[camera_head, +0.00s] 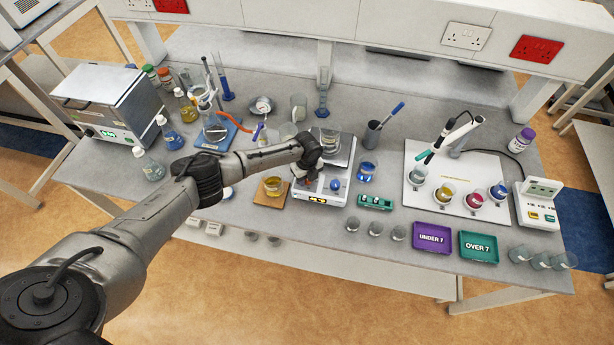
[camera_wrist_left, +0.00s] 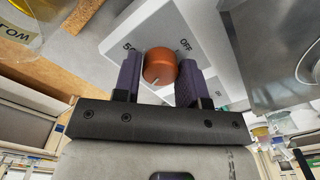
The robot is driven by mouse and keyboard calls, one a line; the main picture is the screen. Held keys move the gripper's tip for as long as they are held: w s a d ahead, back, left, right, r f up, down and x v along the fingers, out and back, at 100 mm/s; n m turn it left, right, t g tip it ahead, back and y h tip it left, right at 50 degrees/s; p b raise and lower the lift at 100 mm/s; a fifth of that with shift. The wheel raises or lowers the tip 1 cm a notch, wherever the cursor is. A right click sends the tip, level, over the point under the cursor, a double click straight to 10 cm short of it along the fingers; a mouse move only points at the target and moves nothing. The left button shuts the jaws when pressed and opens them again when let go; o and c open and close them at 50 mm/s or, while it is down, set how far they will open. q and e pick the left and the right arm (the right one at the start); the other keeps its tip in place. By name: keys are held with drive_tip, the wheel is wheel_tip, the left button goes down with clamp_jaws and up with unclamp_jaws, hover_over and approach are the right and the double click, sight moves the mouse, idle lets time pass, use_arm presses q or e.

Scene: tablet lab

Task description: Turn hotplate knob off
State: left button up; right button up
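The hotplate (camera_head: 343,196) is a white box at the middle of the bench, with a lit display on its front edge and a beaker (camera_head: 330,141) on its plate. Its orange-red knob (camera_wrist_left: 160,65) shows in the left wrist view, with a pale pointer mark on its near side. "OFF" is printed to its upper right and "50" to its left. My left gripper (camera_wrist_left: 159,80) reaches down over the hotplate, its two purple fingers on either side of the knob and apparently shut on it. In the head view my left gripper (camera_head: 308,177) largely hides the knob. My right gripper is out of view.
A small beaker of yellow liquid (camera_head: 273,185) stands on a cork mat (camera_head: 270,200) left of the hotplate. A beaker of blue liquid (camera_head: 367,168) stands to its right.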

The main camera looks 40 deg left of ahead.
use_arm(q)
drive_tip(key=c, duration=0.5)
drive_tip(key=shift+o, duration=0.2)
